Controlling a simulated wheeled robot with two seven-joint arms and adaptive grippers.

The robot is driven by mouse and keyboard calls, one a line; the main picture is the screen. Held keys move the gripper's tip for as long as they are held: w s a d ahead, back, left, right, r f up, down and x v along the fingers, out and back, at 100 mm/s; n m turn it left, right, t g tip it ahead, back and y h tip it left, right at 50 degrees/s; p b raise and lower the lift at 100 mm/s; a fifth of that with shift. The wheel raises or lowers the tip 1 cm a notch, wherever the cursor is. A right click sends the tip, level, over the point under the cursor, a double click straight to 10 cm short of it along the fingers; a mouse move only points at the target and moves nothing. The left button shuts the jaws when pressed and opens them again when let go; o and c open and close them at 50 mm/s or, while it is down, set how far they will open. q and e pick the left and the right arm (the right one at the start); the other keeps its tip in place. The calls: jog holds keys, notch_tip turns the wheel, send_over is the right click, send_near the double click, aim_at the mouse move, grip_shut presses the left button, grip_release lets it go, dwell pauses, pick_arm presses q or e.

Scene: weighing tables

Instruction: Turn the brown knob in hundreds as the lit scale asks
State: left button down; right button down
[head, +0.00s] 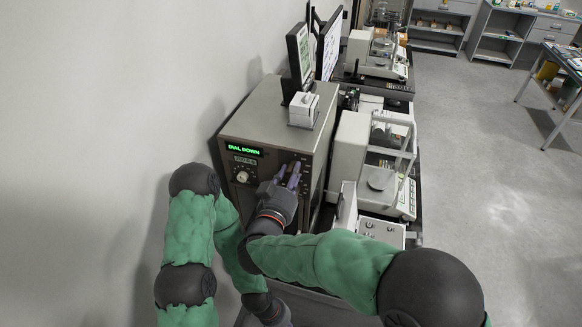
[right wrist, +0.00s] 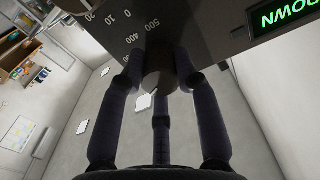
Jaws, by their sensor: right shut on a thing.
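The grey instrument box (head: 262,112) has a lit green display (head: 244,150) reading "DIAL DOWN". The end of that display also shows in the right wrist view (right wrist: 290,15), upside down. My right gripper (head: 288,178) is at the right part of the front panel. In the right wrist view its fingers (right wrist: 160,80) are closed around the dark brownish knob (right wrist: 157,72), beside printed hundreds such as 400 and 500. In the head view the fingers cover the knob. My left gripper (head: 277,314) hangs low at the bottom edge, its fingers barely showing.
A pale knob (head: 242,177) sits left of my right gripper on the same panel. Balances (head: 381,178) stand close on the right. A wall is at the left; open floor lies far right.

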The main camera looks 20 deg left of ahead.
jog(key=shift+r+n+p, duration=0.55)
jog(key=shift+n+p, duration=0.55)
jog(key=shift+p, duration=0.15)
jog(key=shift+w+a+f+n+p, duration=0.1)
jog(key=shift+n+p, duration=1)
jog(key=shift+n, duration=0.1)
jog(key=c, duration=0.9)
grip_release()
jog(key=shift+f, duration=0.2)
jog(key=shift+f, duration=0.1)
jog(key=s, duration=0.7)
jog(key=shift+s+a, duration=0.15)
jog(key=shift+s, duration=0.15)
